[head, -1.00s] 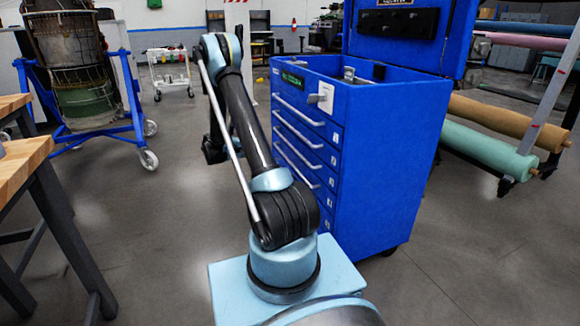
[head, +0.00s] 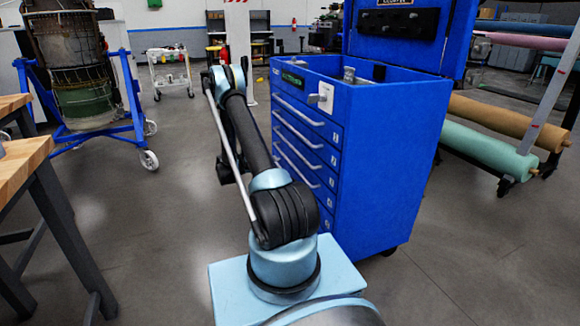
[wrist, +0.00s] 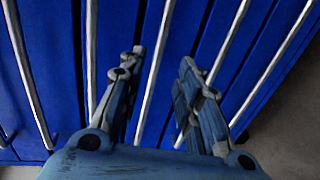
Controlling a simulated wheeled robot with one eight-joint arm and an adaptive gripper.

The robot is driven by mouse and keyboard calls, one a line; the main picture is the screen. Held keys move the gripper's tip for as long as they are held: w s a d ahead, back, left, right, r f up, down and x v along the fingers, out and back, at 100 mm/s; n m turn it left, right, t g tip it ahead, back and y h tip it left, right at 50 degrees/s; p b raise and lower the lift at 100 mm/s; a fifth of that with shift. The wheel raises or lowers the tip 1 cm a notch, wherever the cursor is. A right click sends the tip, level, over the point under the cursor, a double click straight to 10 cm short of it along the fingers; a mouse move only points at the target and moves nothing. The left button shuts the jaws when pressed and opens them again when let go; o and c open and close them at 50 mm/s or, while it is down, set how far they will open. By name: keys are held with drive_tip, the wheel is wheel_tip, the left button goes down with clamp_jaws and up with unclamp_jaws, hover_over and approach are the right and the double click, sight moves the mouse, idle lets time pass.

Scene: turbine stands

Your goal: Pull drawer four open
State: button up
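The blue tool cabinet (head: 385,150) stands right of my arm in the head view, with a stack of shut drawers and long silver handles (head: 297,132). Number labels run down its side edge, too small to read. In the wrist view, my gripper (wrist: 162,58) is open in front of the drawer fronts. One silver handle bar (wrist: 153,80) runs between its two fingers, and another bar (wrist: 240,25) passes behind and right of the right finger. I cannot tell which bar is drawer four's, or whether a finger touches it. My arm hides the lower drawers in the head view.
A wooden-topped bench (head: 30,155) is at the left. A blue engine stand (head: 130,115) and a white cart (head: 170,72) are behind it. Fabric rolls (head: 485,150) lie on a rack at the right. The floor left of my arm is clear.

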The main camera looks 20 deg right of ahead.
sight(291, 163)
drive_tip(key=d, duration=0.3)
drive_tip(key=d+f, duration=0.1)
drive_tip(key=d, duration=0.3)
drive_tip(key=d+f, duration=0.1)
drive_tip(key=d, duration=0.2)
drive_tip(key=shift+w+d, duration=0.2)
drive_tip(key=shift+d, duration=0.15)
drive_tip(key=shift+c, duration=0.2)
clamp_jaws()
